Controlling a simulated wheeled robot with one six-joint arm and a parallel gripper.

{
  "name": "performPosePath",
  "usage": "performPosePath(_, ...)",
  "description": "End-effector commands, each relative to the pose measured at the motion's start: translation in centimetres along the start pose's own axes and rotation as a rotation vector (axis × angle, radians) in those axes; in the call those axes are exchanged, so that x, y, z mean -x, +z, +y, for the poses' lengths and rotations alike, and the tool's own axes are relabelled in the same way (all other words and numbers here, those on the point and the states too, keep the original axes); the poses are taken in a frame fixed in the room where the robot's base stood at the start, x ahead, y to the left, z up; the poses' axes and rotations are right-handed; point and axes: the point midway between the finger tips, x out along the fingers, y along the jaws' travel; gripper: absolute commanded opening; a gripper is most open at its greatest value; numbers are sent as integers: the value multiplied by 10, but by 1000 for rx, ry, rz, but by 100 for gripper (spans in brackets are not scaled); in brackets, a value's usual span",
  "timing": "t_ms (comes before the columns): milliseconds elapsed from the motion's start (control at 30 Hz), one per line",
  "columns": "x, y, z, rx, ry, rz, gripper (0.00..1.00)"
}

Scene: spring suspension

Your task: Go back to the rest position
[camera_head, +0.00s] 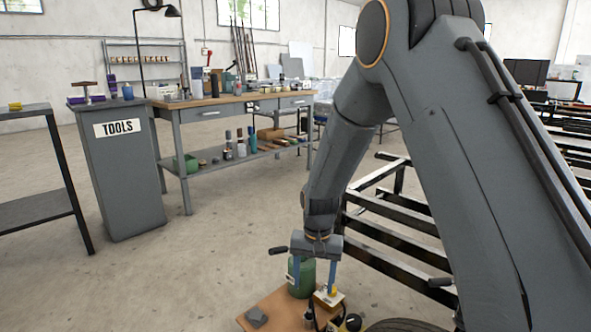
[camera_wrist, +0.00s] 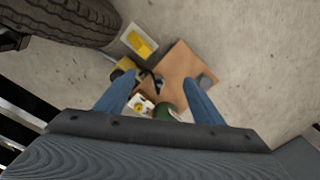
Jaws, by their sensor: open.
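My gripper (camera_head: 316,265) points down at the end of my arm, with its two blue fingers spread apart. In the wrist view my gripper (camera_wrist: 160,93) shows both fingers with a wide gap and nothing held between them. Below it is a brown board (camera_head: 272,303), also seen in the wrist view (camera_wrist: 180,62). A green canister (camera_head: 301,277) stands close behind the fingers. A small white and yellow object (camera_head: 329,297) shows by the right finger; whether the finger touches it is unclear.
A black metal frame (camera_head: 392,232) stands close to the right of my gripper. A tyre (camera_wrist: 70,20) lies at upper left in the wrist view. A workbench (camera_head: 232,103) and a TOOLS cabinet (camera_head: 118,170) stand farther back. The concrete floor (camera_head: 215,235) between is clear.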

Motion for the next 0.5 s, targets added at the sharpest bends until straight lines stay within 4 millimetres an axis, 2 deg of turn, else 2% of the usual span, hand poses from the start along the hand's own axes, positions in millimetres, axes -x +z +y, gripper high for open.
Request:
performPosePath(33,17,16,-10,40,-5,4,62)
performPosePath(200,59,70,-30,169,-17,4,62)
performPosePath(500,116,175,-43,396,-40,3,62)
